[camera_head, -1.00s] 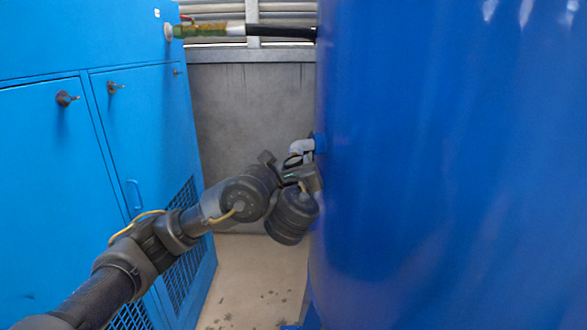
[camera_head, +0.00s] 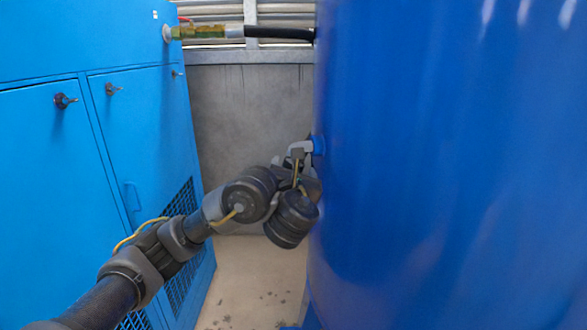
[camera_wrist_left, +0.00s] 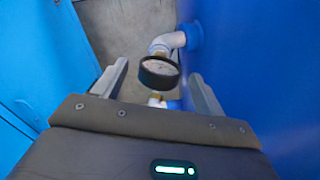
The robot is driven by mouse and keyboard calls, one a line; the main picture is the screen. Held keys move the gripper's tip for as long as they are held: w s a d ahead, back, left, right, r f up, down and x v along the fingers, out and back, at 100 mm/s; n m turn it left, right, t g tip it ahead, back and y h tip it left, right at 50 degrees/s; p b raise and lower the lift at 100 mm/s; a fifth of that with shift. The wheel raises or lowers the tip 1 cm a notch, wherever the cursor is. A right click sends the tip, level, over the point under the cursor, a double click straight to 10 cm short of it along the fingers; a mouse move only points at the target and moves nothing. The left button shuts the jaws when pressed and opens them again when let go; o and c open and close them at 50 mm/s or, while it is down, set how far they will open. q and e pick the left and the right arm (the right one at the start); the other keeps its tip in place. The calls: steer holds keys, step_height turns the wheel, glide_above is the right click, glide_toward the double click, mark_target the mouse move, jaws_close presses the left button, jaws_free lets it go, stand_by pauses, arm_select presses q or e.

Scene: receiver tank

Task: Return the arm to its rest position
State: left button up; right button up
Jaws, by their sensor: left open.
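My left arm reaches in from the lower left to the side of the blue tank. My left gripper (camera_head: 297,165) is by the tank wall, partly hidden by its own wrist links. In the left wrist view its two fingers (camera_wrist_left: 158,68) are apart. A round, black-rimmed pressure gauge (camera_wrist_left: 159,69) shows between the fingers; I cannot tell how far beyond the fingertips it is. The gauge hangs on a white pipe elbow (camera_wrist_left: 168,41) that comes out of the tank; the elbow also shows in the head view (camera_head: 301,147). My right gripper is not in view.
The blue tank (camera_head: 450,160) fills the right side. A light blue cabinet (camera_head: 60,180) with doors stands at the left. A narrow gap with bare floor (camera_head: 255,285) and a grey back wall (camera_head: 235,110) lies between. A pipe with a valve (camera_head: 205,31) crosses above.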

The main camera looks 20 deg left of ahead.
arm_select(q)
step_height(320, 180, down, 26)
steer(key=s+d+n+g+h+p, duration=0.1)
steer(key=d+n+g+h+p, duration=0.2)
steer(key=n+g, duration=0.5)
steer(key=s+a+f+n+g+h, duration=0.15)
steer(key=s+f+n, duration=0.35)
steer(key=f, duration=0.8)
steer(key=s+f+n+g+h, duration=0.25)
steer(key=s+f+n, duration=0.25)
steer(key=f, duration=0.8)
steer(key=s+a+f+n+g, duration=0.15)
steer(key=s+f+n, duration=0.25)
steer(key=s+f, duration=0.55)
steer(key=s+a+f+n+g, duration=0.1)
steer(key=s+a+f+n, duration=0.3)
steer(key=s+f, duration=0.55)
steer(key=s+a+f+n+y, duration=0.1)
steer(key=s+a+f+n, duration=0.1)
steer(key=s, duration=0.7)
steer(key=s+a+f+n+g, duration=0.1)
steer(key=s+f+n, duration=0.3)
steer(key=s, duration=0.6)
steer(key=s+a+f+n+g+y, duration=0.1)
steer(key=s+a+f+n, duration=0.1)
steer(key=s, duration=0.8)
steer(key=shift+a+f+n+y+p, duration=0.3)
steer(key=shift+a+f+n, duration=0.1)
steer(key=shift+a+f, duration=0.5)
